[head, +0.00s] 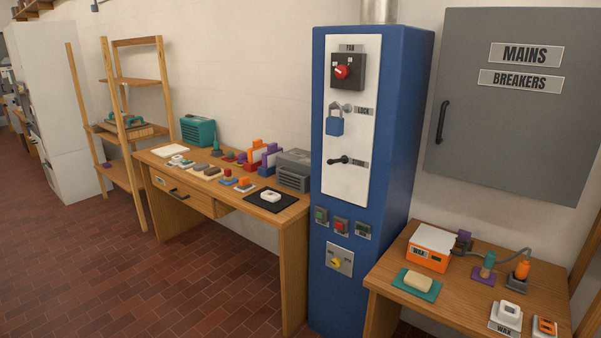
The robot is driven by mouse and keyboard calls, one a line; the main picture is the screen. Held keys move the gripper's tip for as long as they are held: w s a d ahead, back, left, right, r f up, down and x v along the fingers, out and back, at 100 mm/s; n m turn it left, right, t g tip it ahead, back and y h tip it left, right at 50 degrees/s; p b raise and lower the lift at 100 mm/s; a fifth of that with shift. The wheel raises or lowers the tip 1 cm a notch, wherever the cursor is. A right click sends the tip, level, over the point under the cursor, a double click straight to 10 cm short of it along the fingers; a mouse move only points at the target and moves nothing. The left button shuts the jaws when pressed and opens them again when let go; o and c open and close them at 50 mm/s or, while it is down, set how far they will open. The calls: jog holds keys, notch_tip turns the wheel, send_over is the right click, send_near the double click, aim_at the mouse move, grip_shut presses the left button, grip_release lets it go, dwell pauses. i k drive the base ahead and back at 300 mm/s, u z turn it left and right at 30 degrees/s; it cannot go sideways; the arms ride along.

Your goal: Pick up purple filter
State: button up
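No object is labelled as a filter, and I cannot tell which purple thing is the purple filter. A purple upright piece (275,152) stands among small items on the long wooden desk, beside an orange piece and a grey box. A dark purple block (464,241) stands behind the orange box on the right table. A small purple thing (106,165) sits on the low shelf of the wooden rack. My gripper is not in view.
The wooden desk (293,228) and right table (400,298) flank a tall blue cabinet (402,150) with a padlock and switches. A grey breaker panel (520,140) hangs at right. The brick floor (120,270) is open at the left.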

aim_at(269, 159)
jog(key=u, duration=0.1)
jog(key=i, duration=1.05)
jog(key=u, duration=0.55)
jog(key=i, duration=0.9)
jog(key=u, duration=0.85)
jog(key=i, duration=0.65)
jog(key=u, duration=0.55)
jog(key=i, duration=0.55)
jog(key=u, duration=0.25)
